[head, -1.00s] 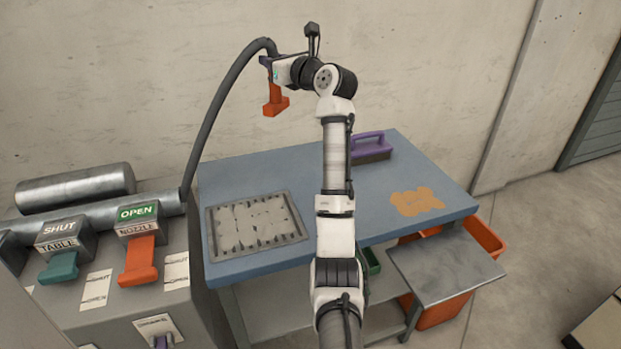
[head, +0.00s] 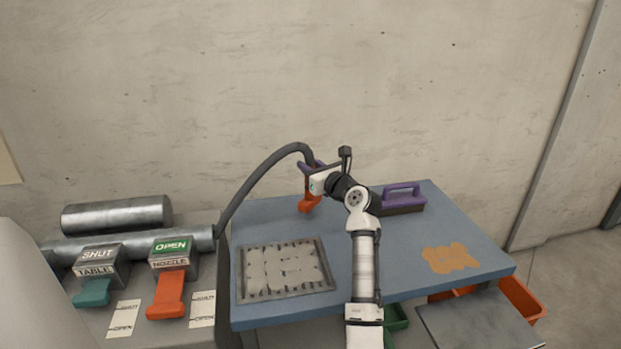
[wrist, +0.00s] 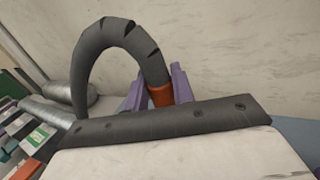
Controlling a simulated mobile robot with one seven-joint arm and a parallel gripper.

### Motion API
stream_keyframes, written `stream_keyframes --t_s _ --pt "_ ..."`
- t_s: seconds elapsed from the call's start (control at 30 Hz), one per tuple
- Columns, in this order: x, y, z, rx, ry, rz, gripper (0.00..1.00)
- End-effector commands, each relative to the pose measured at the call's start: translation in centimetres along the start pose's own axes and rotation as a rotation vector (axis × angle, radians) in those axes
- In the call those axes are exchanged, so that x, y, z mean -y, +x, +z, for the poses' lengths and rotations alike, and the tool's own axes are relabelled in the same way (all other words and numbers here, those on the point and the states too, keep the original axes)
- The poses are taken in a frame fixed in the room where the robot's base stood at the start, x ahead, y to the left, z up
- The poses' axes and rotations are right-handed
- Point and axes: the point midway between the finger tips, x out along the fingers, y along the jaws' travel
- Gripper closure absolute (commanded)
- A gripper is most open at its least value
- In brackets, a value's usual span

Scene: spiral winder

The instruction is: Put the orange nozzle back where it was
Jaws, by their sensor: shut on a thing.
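The orange nozzle (head: 309,204) hangs from the end of a dark hose (head: 253,187), over the back of the blue table. My gripper (head: 311,180) is shut on the nozzle near its upper end. In the wrist view, the purple fingers (wrist: 157,88) flank the orange nozzle (wrist: 161,97), and the hose (wrist: 92,55) arches up and to the left. The nozzle's lower end is hidden there by my wrist. In the head view I cannot tell whether it touches the table.
The blue table (head: 395,270) holds a framed grey panel (head: 240,278), a purple-handled brush (head: 403,200) and a tan patch (head: 450,259). At left are a teal TABLE lever (head: 92,293) under SHUT and an orange NOZZLE lever (head: 168,296) under OPEN. A wall stands behind.

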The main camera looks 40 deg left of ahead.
Motion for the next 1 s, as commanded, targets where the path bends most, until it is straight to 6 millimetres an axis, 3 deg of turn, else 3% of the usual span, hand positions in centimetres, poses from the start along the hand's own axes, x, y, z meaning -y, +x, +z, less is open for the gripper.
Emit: stream_keyframes --t_s 0.23,0.63,0.67,0.7,0.8,1.0 --pt "0.0 0.0 -3.5 -0.001 0.003 -0.001 1.00" --pt "0.0 0.0 -4.2 -0.001 0.002 0.000 1.00" --pt "0.0 0.0 -4.2 -0.001 0.002 0.000 0.71" --pt "0.0 0.0 -4.2 -0.001 0.001 0.000 0.66" --pt "0.0 0.0 -4.2 -0.001 0.001 0.000 0.53" --pt "0.0 0.0 -4.1 -0.001 0.001 0.000 0.53"
